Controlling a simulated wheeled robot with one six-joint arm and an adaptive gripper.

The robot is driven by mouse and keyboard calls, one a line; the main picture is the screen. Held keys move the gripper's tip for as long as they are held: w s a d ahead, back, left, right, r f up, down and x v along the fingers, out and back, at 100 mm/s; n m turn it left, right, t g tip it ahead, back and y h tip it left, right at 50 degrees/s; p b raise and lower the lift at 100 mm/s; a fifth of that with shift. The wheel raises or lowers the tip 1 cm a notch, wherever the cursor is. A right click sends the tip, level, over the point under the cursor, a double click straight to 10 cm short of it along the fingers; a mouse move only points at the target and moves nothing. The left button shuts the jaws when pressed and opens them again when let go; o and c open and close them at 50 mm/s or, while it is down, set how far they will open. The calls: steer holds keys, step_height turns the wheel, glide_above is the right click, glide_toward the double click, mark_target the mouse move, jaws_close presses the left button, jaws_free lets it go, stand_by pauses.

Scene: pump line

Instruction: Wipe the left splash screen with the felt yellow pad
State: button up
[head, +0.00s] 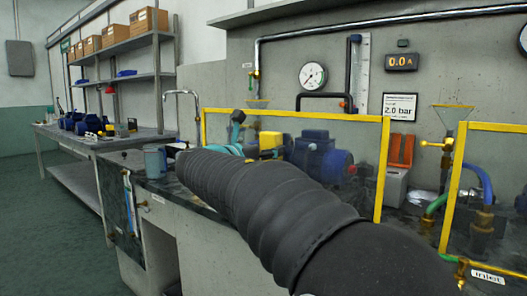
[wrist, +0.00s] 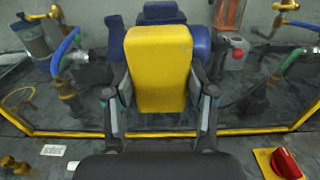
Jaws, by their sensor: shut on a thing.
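The yellow pad (wrist: 157,70) is upright between the fingers of my gripper (wrist: 158,95) in the wrist view. The gripper is shut on it. The left splash screen (head: 383,170) is a clear panel in a yellow frame, in the middle of the head view. Its yellow lower bar (wrist: 255,131) crosses the wrist view behind the fingers. The pad is in front of the screen; I cannot tell whether they touch.
A blue pump motor (head: 320,155) stands behind the screen. A second yellow-framed screen (head: 490,127) is at the right. A red knob (wrist: 287,163) sits on a yellow plate at the lower right. A blue-grey mug (head: 155,163) stands on the bench at the left.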

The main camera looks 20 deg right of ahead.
steer(key=shift+w+d+r+p, duration=0.1)
steer(key=shift+p, duration=0.2)
steer(key=shift+w+a+r+p, duration=0.1)
steer(key=shift+w+a+p, duration=0.25)
steer(key=shift+w+p, duration=0.25)
steer(key=shift+w+a+p, duration=0.35)
steer(key=shift+w+p, duration=0.1)
steer(key=shift+w, duration=0.1)
steer(key=shift+w+a+p, duration=0.3)
steer(key=shift+w+p, duration=0.05)
steer(key=shift+w, duration=0.1)
steer(key=shift+c, duration=0.4)
steer(key=w+a+p, duration=0.2)
steer(key=w, duration=0.1)
steer(key=shift+a+f, duration=0.1)
steer(key=shift+f, duration=0.1)
steer(key=shift+a, duration=0.1)
steer(key=shift+v, duration=2.95)
steer(key=shift+s, duration=0.1)
